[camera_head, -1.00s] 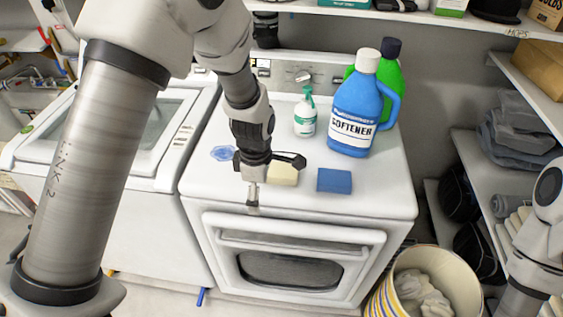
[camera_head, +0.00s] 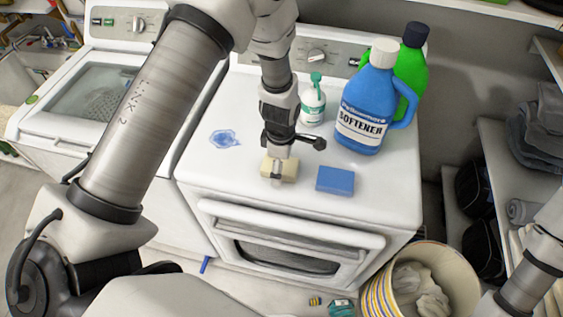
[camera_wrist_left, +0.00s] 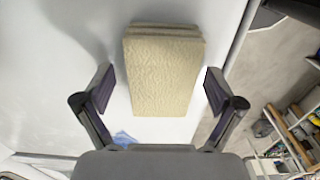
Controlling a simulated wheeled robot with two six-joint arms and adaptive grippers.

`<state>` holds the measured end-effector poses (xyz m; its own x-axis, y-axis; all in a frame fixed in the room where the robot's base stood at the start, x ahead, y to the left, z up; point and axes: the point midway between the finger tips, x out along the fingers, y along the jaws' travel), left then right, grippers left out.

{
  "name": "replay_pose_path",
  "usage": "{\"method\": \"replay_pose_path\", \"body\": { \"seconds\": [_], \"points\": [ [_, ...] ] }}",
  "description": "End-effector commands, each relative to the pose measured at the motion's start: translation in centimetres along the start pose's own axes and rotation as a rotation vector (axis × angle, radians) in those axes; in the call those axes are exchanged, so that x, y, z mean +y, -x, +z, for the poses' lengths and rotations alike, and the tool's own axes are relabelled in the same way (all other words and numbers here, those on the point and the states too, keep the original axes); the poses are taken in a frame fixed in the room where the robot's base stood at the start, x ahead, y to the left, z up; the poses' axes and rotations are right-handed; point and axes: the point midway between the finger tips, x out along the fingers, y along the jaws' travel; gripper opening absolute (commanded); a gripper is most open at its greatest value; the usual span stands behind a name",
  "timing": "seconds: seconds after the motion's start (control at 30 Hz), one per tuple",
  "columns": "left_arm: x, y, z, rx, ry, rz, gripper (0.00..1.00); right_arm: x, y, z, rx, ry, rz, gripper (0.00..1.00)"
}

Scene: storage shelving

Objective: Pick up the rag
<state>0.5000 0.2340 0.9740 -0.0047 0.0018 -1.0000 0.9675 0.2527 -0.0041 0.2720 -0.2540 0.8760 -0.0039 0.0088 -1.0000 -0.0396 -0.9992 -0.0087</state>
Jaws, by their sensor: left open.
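A cream, folded, textured cloth, which I take for the rag (camera_head: 286,168), lies on the white dryer top (camera_head: 375,190). In the left wrist view the rag (camera_wrist_left: 163,75) shows layered folds at its far edge. My left gripper (camera_head: 277,172) points down over the rag in the head view and partly hides it. In the left wrist view my left gripper (camera_wrist_left: 160,88) is open, one finger on each side of the rag, with gaps between fingers and cloth. I cannot tell the exact height. My right arm shows at the lower right; its gripper is out of view.
A blue folded block (camera_head: 335,181) lies right of the rag. A blue softener jug (camera_head: 365,105), a green jug (camera_head: 412,70) and a small spray bottle (camera_head: 312,105) stand behind. A blue puddle (camera_head: 223,138) is at left. A laundry basket (camera_head: 455,270) stands front right.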

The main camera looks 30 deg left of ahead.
Motion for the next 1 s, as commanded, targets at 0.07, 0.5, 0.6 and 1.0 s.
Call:
{"method": "replay_pose_path", "body": {
  "seconds": [0.07, 0.5, 0.6, 1.0],
  "points": [
    [0.0, -0.1, 0.0, 0.0, 0.0, 0.001, 0.94, 0.0, -0.1, 0.0, 0.0, 0.0, 0.0, 0.4],
    [0.0, -0.1, 0.0, 0.0, 0.0, 0.0, 0.3, 0.0, -0.1, 0.0, -0.001, 0.0, 0.0, 0.4],
    [0.0, -0.1, 0.0, 0.0, 0.0, 0.001, 0.29, 0.0, -0.1, 0.0, -0.001, 0.0, 0.0, 0.4],
    [0.1, 2.2, 0.0, -0.001, 0.0, 0.004, 0.29, 0.0, -1.8, 0.0, 0.0, 0.0, 0.0, 0.4]
  ]
}}
